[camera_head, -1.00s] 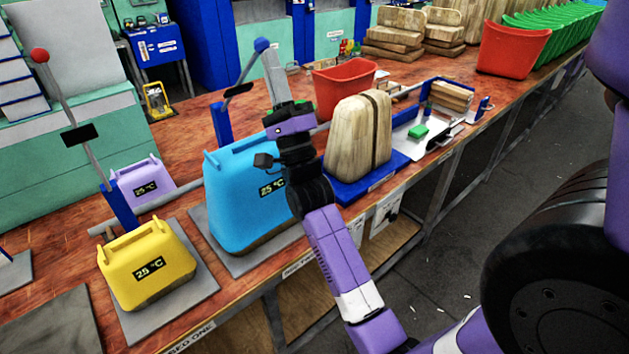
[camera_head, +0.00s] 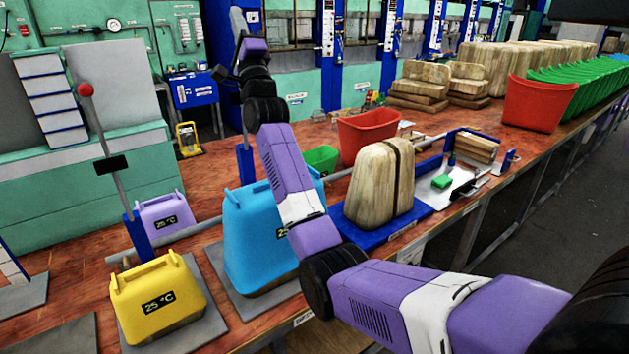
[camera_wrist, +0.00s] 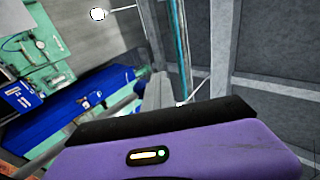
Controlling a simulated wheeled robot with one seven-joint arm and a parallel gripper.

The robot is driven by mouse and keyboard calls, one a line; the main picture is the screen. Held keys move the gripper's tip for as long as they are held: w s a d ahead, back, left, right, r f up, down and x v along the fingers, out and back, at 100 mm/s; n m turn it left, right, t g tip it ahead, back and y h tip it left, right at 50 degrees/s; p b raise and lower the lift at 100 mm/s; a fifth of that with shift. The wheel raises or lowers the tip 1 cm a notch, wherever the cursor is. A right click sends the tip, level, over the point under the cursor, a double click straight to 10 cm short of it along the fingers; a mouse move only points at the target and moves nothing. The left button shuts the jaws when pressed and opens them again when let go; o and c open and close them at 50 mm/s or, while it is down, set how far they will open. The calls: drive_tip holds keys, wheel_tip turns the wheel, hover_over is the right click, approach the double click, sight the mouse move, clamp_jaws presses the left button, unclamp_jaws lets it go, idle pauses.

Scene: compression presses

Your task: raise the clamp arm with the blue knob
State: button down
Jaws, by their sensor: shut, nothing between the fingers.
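My gripper (camera_head: 238,18) is at the upper left of the head view, pointing up, its grey fingers close together with nothing seen between them. It is high above the blue canister (camera_head: 248,250). A blue post (camera_head: 245,165) stands behind that canister, partly hidden by my arm. In the wrist view, the grey fingers (camera_wrist: 157,92) show beyond the purple gripper body.
At the left stands a clamp arm with a red knob (camera_head: 85,90), by a yellow canister (camera_head: 158,297) and a lilac canister (camera_head: 165,217).

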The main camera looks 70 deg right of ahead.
drive_tip(key=w+d+g+y+p, duration=0.1)
drive_tip(key=w+d+y, duration=0.1)
drive_tip(key=w+d, duration=0.2)
drive_tip(key=shift+w+n+p, duration=0.35)
drive_tip(key=shift+w+n, duration=0.05)
drive_tip(key=shift+w, duration=0.95)
drive_tip(key=shift+d+f, duration=0.1)
drive_tip(key=shift+d, duration=0.05)
